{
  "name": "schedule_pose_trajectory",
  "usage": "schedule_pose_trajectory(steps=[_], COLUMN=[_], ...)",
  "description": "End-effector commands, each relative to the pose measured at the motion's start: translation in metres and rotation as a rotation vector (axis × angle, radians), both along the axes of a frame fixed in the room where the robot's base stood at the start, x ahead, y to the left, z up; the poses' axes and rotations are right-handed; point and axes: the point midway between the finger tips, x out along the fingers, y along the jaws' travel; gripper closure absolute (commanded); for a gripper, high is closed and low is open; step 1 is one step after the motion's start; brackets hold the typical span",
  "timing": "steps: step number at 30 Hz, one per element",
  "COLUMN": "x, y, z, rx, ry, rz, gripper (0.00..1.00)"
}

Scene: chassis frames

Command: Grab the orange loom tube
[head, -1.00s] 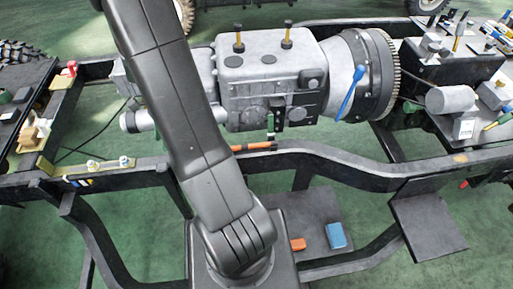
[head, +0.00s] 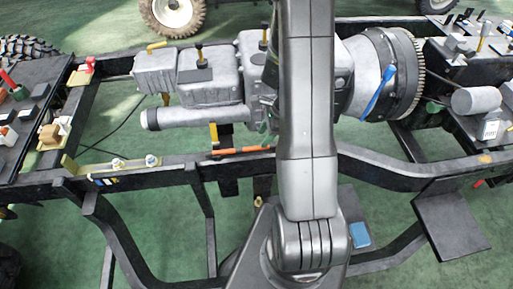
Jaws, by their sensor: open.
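The orange loom tube (head: 242,150) is a thin orange rod with dark bands. It lies roughly level along the top of the near chassis rail (head: 180,165), just below the grey gearbox (head: 205,80). Its right end stops close to my arm, and I cannot tell whether the arm covers part of it. My arm rises through the middle of the head view and runs out of the top edge. My gripper does not show.
A blue lever (head: 378,93) leans on the bell housing. A yellow-handled item (head: 214,133) stands just above the tube. A blue box (head: 360,235) sits low, right of my arm. Side trays with small parts flank the chassis. Green floor shows between the rails.

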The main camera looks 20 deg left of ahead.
Motion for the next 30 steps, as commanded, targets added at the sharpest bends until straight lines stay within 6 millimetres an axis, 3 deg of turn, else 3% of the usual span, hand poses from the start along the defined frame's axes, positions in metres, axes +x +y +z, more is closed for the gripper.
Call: schedule_pose_trajectory(steps=[13,23,30], x=[-0.010,-0.011,-0.011], y=[0.016,0.018,0.018], z=[-0.043,-0.048,-0.048], rx=[-0.001,0.000,0.000], ry=[0.002,0.000,0.000], rz=[0.000,0.001,0.000], gripper=[0.55,0.55,0.99])
